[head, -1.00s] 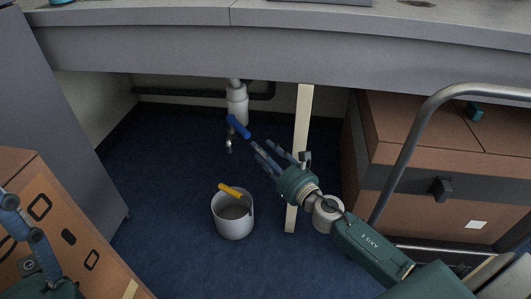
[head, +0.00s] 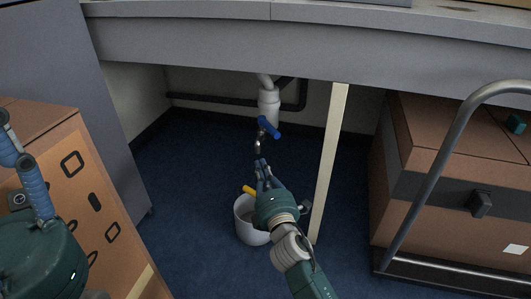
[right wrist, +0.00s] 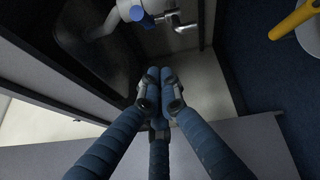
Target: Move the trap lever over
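The white trap pipe (head: 268,108) hangs under the counter. Its blue lever (head: 269,127) sticks out toward the front right, with a small metal spout (head: 257,146) below. My right gripper (head: 261,165) is just below and in front of the spout in the head view, its fingers drawn together. In the right wrist view the fingertips (right wrist: 160,80) meet with nothing seen between them. There the blue lever (right wrist: 138,14) and spout (right wrist: 182,20) lie beyond the fingertips, apart from them. My left gripper (head: 28,175) is at the left edge, partly cut off.
A white bucket (head: 246,228) with a yellow-handled tool (head: 249,189) stands on the blue floor, partly behind my right gripper. A pale post (head: 331,150) stands right of the pipe. Brown boxes stand at both sides. The counter (head: 225,42) hangs above.

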